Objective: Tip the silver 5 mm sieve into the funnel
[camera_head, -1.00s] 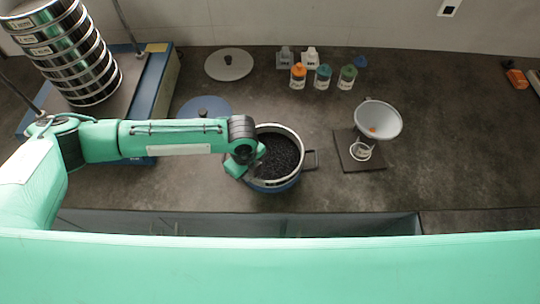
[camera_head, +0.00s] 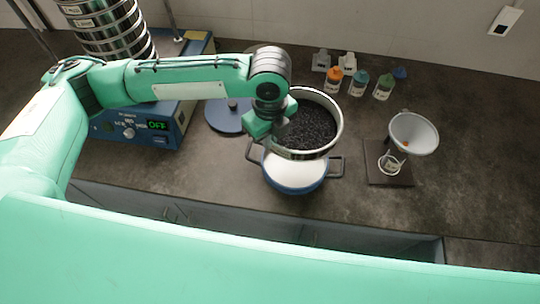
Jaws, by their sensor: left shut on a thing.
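The silver sieve (camera_head: 339,118) is a round metal ring full of dark granules (camera_head: 308,127). My left gripper (camera_head: 277,132) is shut on the sieve's left rim and holds it roughly level, above and slightly behind a blue pot. The sieve's size label cannot be read. The funnel (camera_head: 420,141) is pale grey, sits on a stand to the right of the sieve, and has a small orange spot inside. The sieve and funnel are apart. My right gripper is out of view.
The blue pot (camera_head: 297,185) has side handles and white contents. A small clear vessel (camera_head: 390,163) stands under the funnel on a dark base (camera_head: 374,178). Several small bottles (camera_head: 358,84) stand behind. A blue shaker (camera_head: 150,133) with stacked sieves (camera_head: 128,38) is at left.

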